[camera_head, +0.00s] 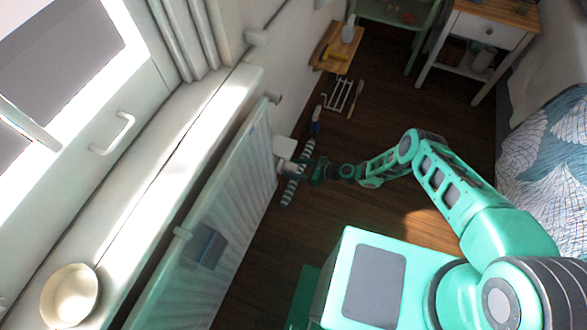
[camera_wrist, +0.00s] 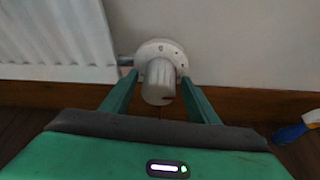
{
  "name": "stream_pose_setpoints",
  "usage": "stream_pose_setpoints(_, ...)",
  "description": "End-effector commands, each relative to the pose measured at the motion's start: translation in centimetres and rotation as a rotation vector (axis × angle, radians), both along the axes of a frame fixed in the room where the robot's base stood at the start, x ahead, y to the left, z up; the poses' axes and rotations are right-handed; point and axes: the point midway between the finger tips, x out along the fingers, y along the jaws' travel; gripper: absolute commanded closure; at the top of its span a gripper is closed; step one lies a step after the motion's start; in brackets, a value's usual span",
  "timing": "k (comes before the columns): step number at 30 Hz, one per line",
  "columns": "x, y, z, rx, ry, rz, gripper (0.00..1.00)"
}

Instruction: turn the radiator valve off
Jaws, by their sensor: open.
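The radiator valve is a pale, ribbed round knob (camera_wrist: 158,88) on a round marked plate (camera_wrist: 160,50) near the radiator's end in the wrist view. My gripper (camera_wrist: 159,77) is open, with one green finger on each side of the knob. Gaps seem to show between the fingers and the knob, but I cannot tell if either touches. In the head view my gripper (camera_head: 308,171) reaches the end of the white radiator (camera_head: 235,185), where the valve is small and partly hidden. The radiator also shows at the left of the wrist view (camera_wrist: 55,40).
A striped roll (camera_head: 290,190) lies on the floor by my gripper. A blue object (camera_wrist: 292,133) lies right of it in the wrist view. A white rack (camera_head: 338,95) and wooden shelf (camera_head: 345,42) are beyond. The sill holds a bowl (camera_head: 70,294). Dark floor between radiator and bed is mostly clear.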

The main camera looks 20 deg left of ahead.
Motion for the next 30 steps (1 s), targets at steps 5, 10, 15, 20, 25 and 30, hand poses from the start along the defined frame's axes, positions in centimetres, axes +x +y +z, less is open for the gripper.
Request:
stream_pose_setpoints(5,0.01,-0.02,0.01,0.0,0.0,0.0,0.57)
stream_pose_setpoints(10,0.04,-0.03,0.01,0.0,-0.001,0.0,0.86)
stream_pose_setpoints(15,0.1,-0.05,0.03,-0.001,-0.007,-0.001,0.86)
stream_pose_setpoints(20,0.16,-0.05,0.07,-0.003,-0.044,-0.002,0.86)
stream_pose_setpoints(25,0.17,-0.1,0.08,-0.011,-0.132,-0.004,0.86)
stream_pose_setpoints(30,0.04,-0.11,0.02,-0.023,-0.271,-0.003,0.86)
